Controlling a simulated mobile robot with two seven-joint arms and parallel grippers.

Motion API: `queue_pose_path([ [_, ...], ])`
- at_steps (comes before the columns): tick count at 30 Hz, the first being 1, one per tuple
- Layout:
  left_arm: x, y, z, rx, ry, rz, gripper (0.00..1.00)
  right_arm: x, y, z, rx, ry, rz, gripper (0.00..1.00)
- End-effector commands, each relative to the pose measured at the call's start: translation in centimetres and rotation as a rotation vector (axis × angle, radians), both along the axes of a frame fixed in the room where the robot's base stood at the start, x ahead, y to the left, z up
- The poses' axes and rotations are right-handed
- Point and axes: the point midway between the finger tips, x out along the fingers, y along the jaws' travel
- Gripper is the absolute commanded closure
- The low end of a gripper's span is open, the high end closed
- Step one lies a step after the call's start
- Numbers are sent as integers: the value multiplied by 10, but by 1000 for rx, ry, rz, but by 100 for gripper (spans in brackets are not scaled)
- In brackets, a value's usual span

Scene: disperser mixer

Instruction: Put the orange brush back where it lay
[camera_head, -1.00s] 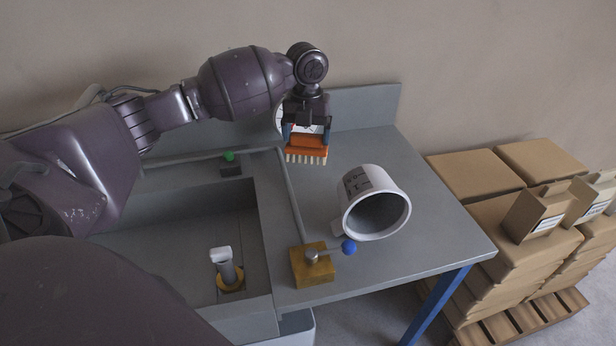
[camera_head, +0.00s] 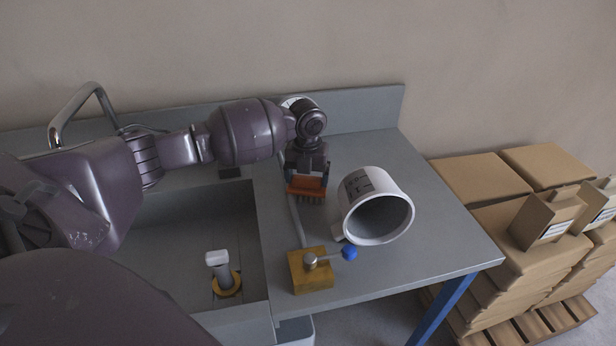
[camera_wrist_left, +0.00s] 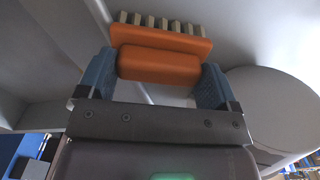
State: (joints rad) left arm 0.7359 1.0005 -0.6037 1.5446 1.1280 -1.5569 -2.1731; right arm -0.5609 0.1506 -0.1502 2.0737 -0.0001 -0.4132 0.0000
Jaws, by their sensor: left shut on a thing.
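The orange brush (camera_head: 306,187) is held between the blue-padded fingers of my left gripper (camera_head: 306,182), with its bristles pointing down. In the left wrist view the orange brush (camera_wrist_left: 160,58) shows with its row of pale bristles outward, and the left gripper (camera_wrist_left: 157,82) is shut on its narrower part. The brush is low over the grey bench top (camera_head: 440,240), left of the white mug-like container; whether the bristles touch the surface I cannot tell. My right gripper is not in view.
The white container (camera_head: 352,210) lies tipped, its mouth facing front right, close to the brush. A brass block with a blue-knobbed lever (camera_head: 311,270) stands in front. A sink basin (camera_head: 190,230) with a drain plug is at left. Cardboard boxes (camera_head: 475,180) stand right.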

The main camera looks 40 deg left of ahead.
Motion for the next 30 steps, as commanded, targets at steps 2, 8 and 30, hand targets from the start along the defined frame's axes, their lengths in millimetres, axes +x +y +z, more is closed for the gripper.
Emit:
queue_pose_path([
  [2,0,0,1,0,-1,0,38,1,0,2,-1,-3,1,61],
  [8,0,0,0,0,-1,0,38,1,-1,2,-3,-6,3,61],
  [30,1,0,50,1,-7,0,0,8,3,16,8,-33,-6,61],
])
